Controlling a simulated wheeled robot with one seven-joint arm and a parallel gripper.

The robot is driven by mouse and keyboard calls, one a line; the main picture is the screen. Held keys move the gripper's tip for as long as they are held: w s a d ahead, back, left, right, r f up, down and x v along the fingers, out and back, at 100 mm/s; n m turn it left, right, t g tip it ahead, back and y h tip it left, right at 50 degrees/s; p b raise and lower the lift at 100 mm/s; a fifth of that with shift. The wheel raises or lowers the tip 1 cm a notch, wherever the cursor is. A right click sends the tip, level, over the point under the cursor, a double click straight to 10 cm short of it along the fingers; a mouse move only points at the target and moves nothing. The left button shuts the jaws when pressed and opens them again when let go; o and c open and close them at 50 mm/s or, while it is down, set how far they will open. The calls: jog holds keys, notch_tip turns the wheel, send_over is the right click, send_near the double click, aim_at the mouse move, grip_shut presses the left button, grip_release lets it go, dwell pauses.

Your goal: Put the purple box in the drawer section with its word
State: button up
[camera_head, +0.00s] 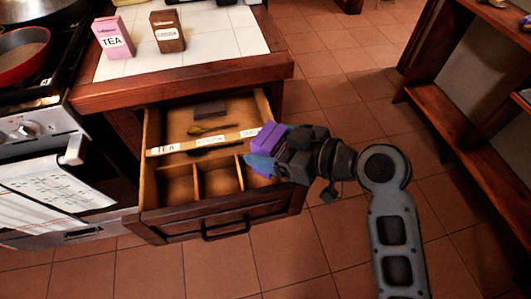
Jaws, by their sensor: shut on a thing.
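My gripper (263,156) is shut on the purple box (267,137) and holds it at the right side of the open drawer (222,216). The word on the box is not visible. The drawer's front part has three sections: left (177,190), middle (219,180) and right (252,180). My gripper partly covers the right one. A pale label strip (190,144) runs behind them; its left label reads TEA, and the other two are too small to read surely. The box is close to the right label; I cannot tell its height above the drawer.
A pink TEA box (114,40) and a brown box (168,34) stand on the tiled counter (215,35). The drawer's rear part holds a spoon-like utensil (208,127) and a dark block (210,110). A stove (35,125) is left; wooden shelving (450,120) is right.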

jog(key=shift+w+a+f, duration=0.4)
jog(key=shift+w+a, duration=0.05)
jog(key=shift+w, duration=0.05)
jog(key=shift+f, duration=2)
jog(key=shift+f+b, duration=0.4)
jog(key=shift+f, duration=0.2)
jog(key=o, duration=1.1)
